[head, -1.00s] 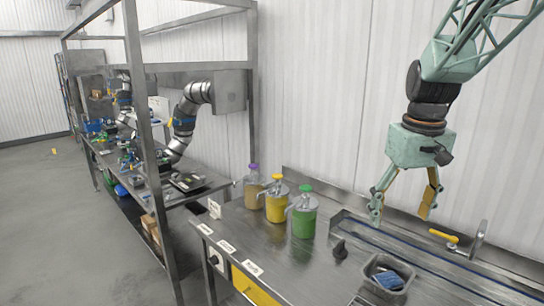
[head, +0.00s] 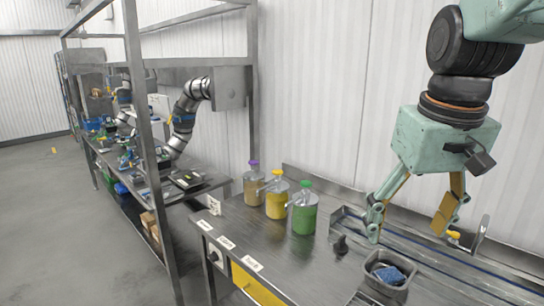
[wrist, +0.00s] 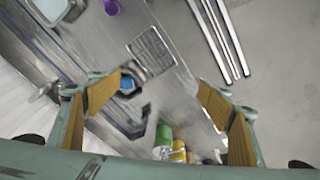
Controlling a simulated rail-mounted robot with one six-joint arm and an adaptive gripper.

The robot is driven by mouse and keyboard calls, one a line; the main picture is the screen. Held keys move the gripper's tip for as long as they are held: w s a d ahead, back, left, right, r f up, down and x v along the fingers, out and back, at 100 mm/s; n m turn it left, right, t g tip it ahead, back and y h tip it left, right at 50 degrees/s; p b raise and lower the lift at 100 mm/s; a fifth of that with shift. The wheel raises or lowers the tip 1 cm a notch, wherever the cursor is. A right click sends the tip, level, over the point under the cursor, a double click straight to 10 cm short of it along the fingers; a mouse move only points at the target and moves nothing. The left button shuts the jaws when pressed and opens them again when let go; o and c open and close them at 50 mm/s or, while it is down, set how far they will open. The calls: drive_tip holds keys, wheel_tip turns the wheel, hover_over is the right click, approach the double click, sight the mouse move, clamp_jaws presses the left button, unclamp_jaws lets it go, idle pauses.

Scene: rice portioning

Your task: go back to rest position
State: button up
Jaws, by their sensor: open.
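My gripper (head: 412,222) is open and empty, with its fingers spread apart. In the head view it hangs at the right above the steel counter, with its yellow-padded fingers pointing down. In the wrist view my gripper (wrist: 162,98) shows a finger on each side and nothing between the pads at their level. Below it in that view lie the counter and the sauce bottles, at a distance from the fingers.
Purple-, yellow- and green-topped bottles (head: 254,186) (head: 277,200) (head: 304,210) stand on the counter (head: 265,240). A small steel container (head: 372,280) holds something blue (head: 391,275). Another arm (head: 185,115) stands behind the metal frame.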

drive_tip(key=s+a+f+b, duration=0.1)
drive_tip(key=s+a, duration=0.1)
drive_tip(key=s, duration=0.8)
drive_tip(key=s+a+f+t+b, duration=0.1)
drive_tip(key=s+a+f, duration=0.1)
drive_tip(key=s, duration=0.8)
drive_tip(key=shift+a+f+m+t+b, duration=0.25)
drive_tip(key=shift+a+m+t+b, duration=0.05)
drive_tip(key=shift+a+m, duration=0.15)
drive_tip(key=shift+w, duration=0.1)
idle(1.1)
